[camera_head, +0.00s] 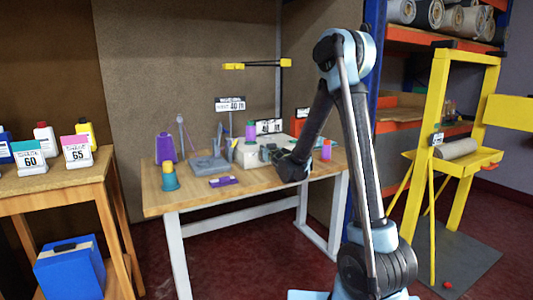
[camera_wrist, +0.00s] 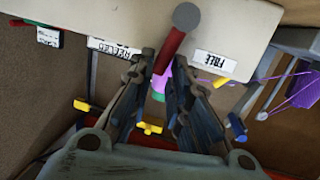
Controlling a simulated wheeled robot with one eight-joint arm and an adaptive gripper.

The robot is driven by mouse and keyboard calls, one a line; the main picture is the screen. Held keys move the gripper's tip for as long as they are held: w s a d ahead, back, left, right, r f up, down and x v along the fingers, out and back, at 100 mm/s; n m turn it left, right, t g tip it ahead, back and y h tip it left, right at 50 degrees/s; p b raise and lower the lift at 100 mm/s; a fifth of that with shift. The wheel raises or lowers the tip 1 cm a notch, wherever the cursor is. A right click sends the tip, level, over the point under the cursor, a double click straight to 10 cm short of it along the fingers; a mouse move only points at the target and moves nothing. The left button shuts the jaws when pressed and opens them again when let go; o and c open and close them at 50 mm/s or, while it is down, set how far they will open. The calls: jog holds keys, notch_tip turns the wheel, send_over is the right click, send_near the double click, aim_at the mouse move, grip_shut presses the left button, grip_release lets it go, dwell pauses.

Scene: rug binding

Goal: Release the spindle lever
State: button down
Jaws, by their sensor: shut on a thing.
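The spindle lever (camera_wrist: 171,48) is a red rod with a round grey knob (camera_wrist: 187,16), in the wrist view. It stands between two white labels on a pale panel (camera_wrist: 240,25). One label reads FREE (camera_wrist: 215,62), upside down; the other (camera_wrist: 115,47) is partly hidden by a finger. My gripper (camera_wrist: 164,62) has a finger on each side of the rod and is shut on it. In the head view my gripper (camera_head: 291,168) is at the right side of the pale machine (camera_head: 246,154) on the workbench; the lever cannot be made out there.
The workbench (camera_head: 205,194) also holds a purple cone (camera_head: 165,147), a yellow-and-teal cone (camera_head: 170,176), a grey stand (camera_head: 207,163) and a purple block (camera_head: 223,181). A side table with bottles (camera_head: 75,197) stands left; a yellow frame (camera_head: 438,100) stands right.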

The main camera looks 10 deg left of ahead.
jog(key=shift+d, duration=0.1)
dwell(0.3)
jog(key=c, duration=1.5)
grip_release()
jog(key=v, duration=1.1)
jog(key=shift+s+d, duration=0.25)
jog(key=shift+s, duration=0.1)
